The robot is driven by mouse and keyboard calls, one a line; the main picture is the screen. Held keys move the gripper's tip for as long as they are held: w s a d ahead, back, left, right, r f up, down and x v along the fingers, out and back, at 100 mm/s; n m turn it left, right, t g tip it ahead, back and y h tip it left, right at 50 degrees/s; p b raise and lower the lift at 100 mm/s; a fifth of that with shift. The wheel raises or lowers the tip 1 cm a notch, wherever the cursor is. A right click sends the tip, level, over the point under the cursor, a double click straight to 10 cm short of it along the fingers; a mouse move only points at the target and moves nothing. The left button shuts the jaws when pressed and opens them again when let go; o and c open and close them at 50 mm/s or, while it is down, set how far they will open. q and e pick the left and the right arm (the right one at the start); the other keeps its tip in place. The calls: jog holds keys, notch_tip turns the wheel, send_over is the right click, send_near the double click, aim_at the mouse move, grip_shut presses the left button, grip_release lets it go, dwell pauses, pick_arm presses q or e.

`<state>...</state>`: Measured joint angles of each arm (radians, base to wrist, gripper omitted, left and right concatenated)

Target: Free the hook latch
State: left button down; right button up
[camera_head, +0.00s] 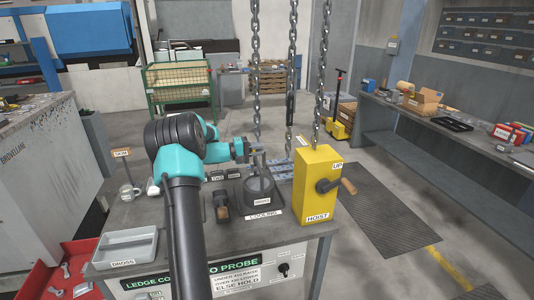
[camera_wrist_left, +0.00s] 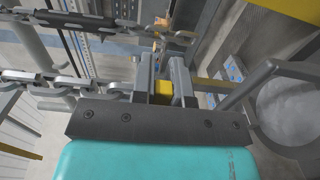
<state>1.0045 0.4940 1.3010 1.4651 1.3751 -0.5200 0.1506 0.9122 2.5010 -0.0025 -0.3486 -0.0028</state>
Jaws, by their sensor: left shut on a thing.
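My left gripper (camera_head: 259,150) is above the dark round pot (camera_head: 258,190) on the bench, beside the lower end of the left hanging chain (camera_head: 256,85). In the left wrist view its two fingers (camera_wrist_left: 166,82) are shut on a small yellow piece (camera_wrist_left: 162,93). This piece looks like the hook latch, but most of it is hidden between the fingers. A chain (camera_wrist_left: 45,80) runs in from the left of that view up to the gripper. The hook itself is too small and covered to make out in the head view. My right gripper is not in view.
The yellow hoist box (camera_head: 318,170) with its side handle (camera_head: 347,186) stands right of the pot. Two more chains (camera_head: 291,60) (camera_head: 319,80) hang close by. A grey dross tray (camera_head: 126,247) sits at the bench's front left.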

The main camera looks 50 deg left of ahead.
pick_arm(q)
jog(key=c, duration=1.4)
grip_release()
jog(key=shift+r, duration=0.3)
jog(key=shift+o, duration=1.4)
jog(key=shift+f, duration=0.1)
jog(key=shift+s, duration=0.1)
jog(key=v, duration=1.7)
jog(key=shift+s, duration=0.15)
